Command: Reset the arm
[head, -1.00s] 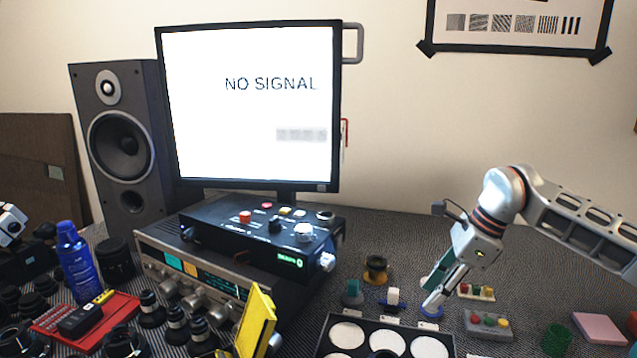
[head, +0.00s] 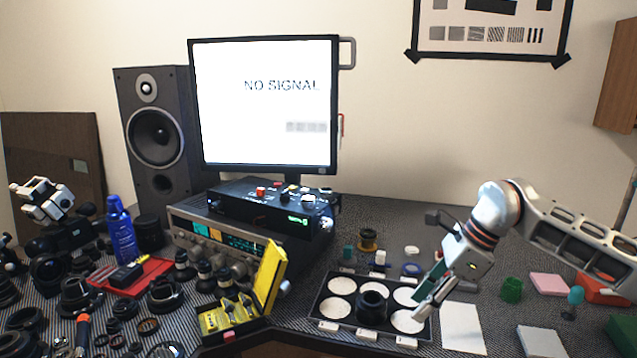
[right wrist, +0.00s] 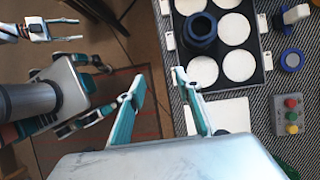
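My right gripper (head: 428,302) hangs over the right end of the lens tray (head: 325,312) in the head view. In the right wrist view, the right gripper (right wrist: 160,84) has its two fingers well apart with nothing between them. The tray (right wrist: 268,62), with white round pads and a dark lens barrel (right wrist: 200,32), lies beyond its fingertips. A second gripper, which looks like my left one (right wrist: 78,31), shows at the upper left of the right wrist view. Its fingers are apart and empty. I cannot make it out in the head view.
A yellow case (head: 268,278) stands open left of the tray. A white sheet (head: 463,328) lies right of it. A button box (right wrist: 290,114) and a blue ring (right wrist: 292,59) are nearby. The monitor (head: 265,105) and speaker (head: 155,130) stand behind. Lenses crowd the left side.

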